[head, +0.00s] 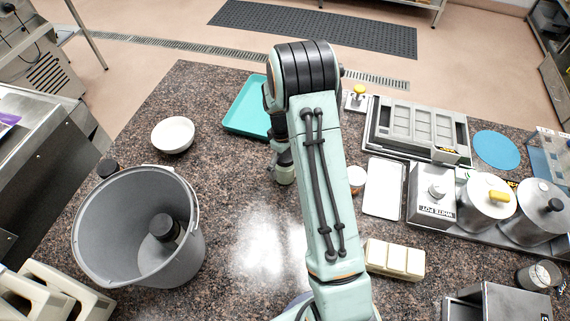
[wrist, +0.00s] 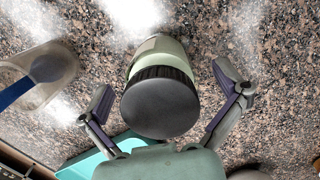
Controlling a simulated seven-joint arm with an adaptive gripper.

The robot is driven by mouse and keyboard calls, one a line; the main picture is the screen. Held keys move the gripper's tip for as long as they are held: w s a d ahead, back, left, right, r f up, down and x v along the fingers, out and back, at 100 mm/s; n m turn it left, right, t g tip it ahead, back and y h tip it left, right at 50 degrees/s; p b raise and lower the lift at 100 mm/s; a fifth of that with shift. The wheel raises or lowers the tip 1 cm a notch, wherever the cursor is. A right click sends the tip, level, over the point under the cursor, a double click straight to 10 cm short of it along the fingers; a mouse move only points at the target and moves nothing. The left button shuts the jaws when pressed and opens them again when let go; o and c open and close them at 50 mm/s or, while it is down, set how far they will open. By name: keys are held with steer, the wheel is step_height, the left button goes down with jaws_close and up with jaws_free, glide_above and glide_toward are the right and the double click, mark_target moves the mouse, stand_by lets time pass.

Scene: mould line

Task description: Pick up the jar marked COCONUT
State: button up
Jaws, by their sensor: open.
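In the wrist view a jar (wrist: 160,97) with a wide black lid and a pale green body stands between the fingers of my gripper (wrist: 163,78). The fingers are spread apart, one on each side of the lid, with gaps between them and the jar. No lettering on the jar can be read, so I cannot tell whether it is marked COCONUT. In the head view my arm covers most of the gripper area, and I cannot clearly make out the fingers there.
A tub (wrist: 45,75) with a blue utensil lies left of the jar in the wrist view. A teal tray (head: 246,104) is close by. A grey bucket (head: 95,225) and white bowl (head: 173,134) stand left; moulds (head: 395,259) and metal pots (head: 486,203) crowd the right.

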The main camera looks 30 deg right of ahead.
steer(key=c, duration=1.3)
